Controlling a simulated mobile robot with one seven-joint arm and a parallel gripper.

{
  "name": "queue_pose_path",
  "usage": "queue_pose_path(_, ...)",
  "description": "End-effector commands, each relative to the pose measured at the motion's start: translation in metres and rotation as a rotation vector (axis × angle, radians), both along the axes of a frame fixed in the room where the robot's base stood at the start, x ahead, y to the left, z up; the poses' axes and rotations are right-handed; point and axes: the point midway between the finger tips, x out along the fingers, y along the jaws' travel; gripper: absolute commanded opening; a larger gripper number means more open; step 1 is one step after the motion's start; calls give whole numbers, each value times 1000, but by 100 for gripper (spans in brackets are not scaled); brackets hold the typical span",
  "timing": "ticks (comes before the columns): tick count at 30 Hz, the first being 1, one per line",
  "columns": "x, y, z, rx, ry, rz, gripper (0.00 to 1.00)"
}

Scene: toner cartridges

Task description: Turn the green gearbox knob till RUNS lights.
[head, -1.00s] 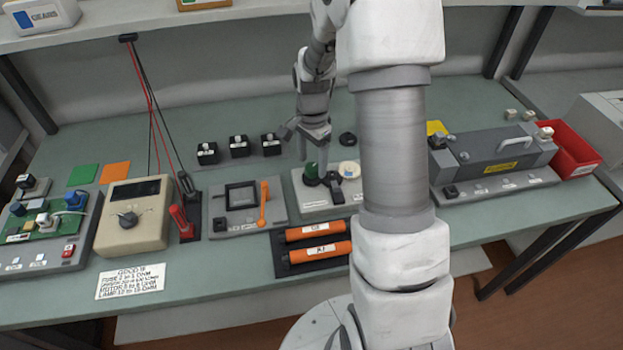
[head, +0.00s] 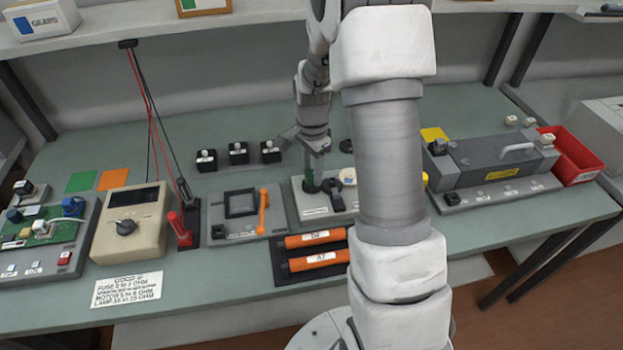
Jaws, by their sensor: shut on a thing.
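A black part and a pale round part (head: 348,176) sit to the right of the knob on the same panel. My arm hides the panel's right side. The RUNS lamp cannot be made out.
A grey panel with an orange lever (head: 263,207) is just left. Orange cylinders (head: 313,261) lie in front in a dark holder. Small black boxes (head: 238,153) stand behind left. A grey machine (head: 490,157) and red bin (head: 572,157) are right, a beige meter (head: 125,222) left.

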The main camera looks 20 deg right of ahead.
Motion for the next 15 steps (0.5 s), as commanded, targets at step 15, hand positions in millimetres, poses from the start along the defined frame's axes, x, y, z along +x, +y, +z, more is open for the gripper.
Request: queue_pose_path(15, 0, 0, 1, 0, 0, -528, 9)
